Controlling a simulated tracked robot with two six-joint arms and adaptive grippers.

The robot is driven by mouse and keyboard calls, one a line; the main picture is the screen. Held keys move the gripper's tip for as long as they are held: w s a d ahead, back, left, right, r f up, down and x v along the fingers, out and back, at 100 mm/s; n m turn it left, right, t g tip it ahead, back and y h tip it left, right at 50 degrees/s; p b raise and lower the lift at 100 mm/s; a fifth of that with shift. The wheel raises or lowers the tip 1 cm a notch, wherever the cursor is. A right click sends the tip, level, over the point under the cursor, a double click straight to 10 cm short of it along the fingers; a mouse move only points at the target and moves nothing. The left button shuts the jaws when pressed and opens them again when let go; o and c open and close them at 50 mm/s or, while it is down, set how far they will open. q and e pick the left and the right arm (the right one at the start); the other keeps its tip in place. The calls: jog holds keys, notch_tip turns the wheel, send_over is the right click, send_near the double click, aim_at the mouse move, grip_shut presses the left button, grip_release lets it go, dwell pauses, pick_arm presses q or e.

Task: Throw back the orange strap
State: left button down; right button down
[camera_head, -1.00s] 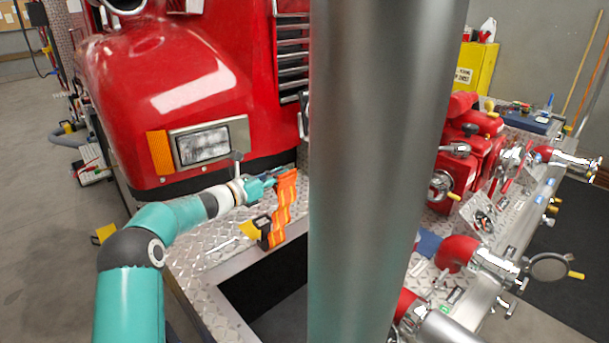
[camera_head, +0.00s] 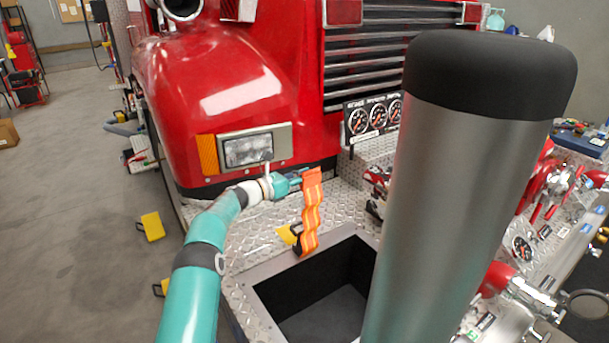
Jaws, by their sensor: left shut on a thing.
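The orange strap (camera_head: 312,214) has pale yellow stripes and hangs in a wavy, upright band at the back left of the open bin (camera_head: 240,282) in the tread-plate bumper. My left gripper (camera_head: 299,181), on a teal arm from the left, is shut on the strap's upper end. The strap's lower end reaches the bin's rim, beside a yellow piece (camera_head: 288,235) and a small dark part. The fingertips are small and partly hidden by the strap. My right gripper is not in view.
My grey column blocks the right middle. A red truck front (camera_head: 215,85) stands close behind the strap. Gauges (camera_head: 375,116) sit behind the bin; red and chrome pump fittings (camera_head: 560,185) lie at the right. The bin's visible inside looks empty.

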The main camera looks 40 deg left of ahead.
pick_arm(q)
jog(key=shift+f, duration=0.2)
jog(key=c, duration=1.2)
grip_release()
jog(key=shift+f, duration=0.1)
jog(key=shift+s+a+f, duration=0.15)
jog(key=shift+s+a, duration=0.05)
jog(key=shift+s, duration=0.3)
jog(key=shift+s+a+f, duration=0.15)
jog(key=shift+s, duration=0.3)
jog(key=v, duration=1)
jog(key=shift+w+a+r, duration=0.1)
jog(key=shift+r, duration=0.3)
